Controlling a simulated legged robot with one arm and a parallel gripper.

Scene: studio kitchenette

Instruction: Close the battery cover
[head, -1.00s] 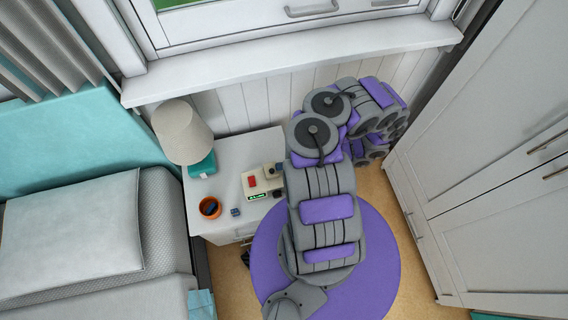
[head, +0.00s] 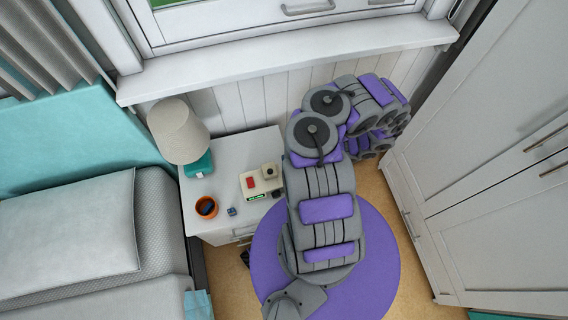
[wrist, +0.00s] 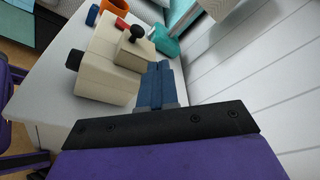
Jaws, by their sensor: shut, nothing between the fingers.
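A beige device (head: 256,186) with a red button and a lit green display sits on the white bedside cabinet. In the wrist view the same device (wrist: 105,72) shows a raised block with a black knob (wrist: 137,32) and another black knob on its left side. I cannot make out the battery cover in either view. My gripper (wrist: 160,66) has its blue fingers together, with nothing visible between them. They point along the right side of the device, close to the raised block; whether they touch it I cannot tell. In the head view my arm hides the gripper.
An orange cup (head: 206,208) and a small blue block (head: 232,211) stand left of the device. A lamp (head: 179,132) with a teal base stands at the cabinet's back left. The white panelled wall is close behind, the bed to the left, tall cupboards to the right.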

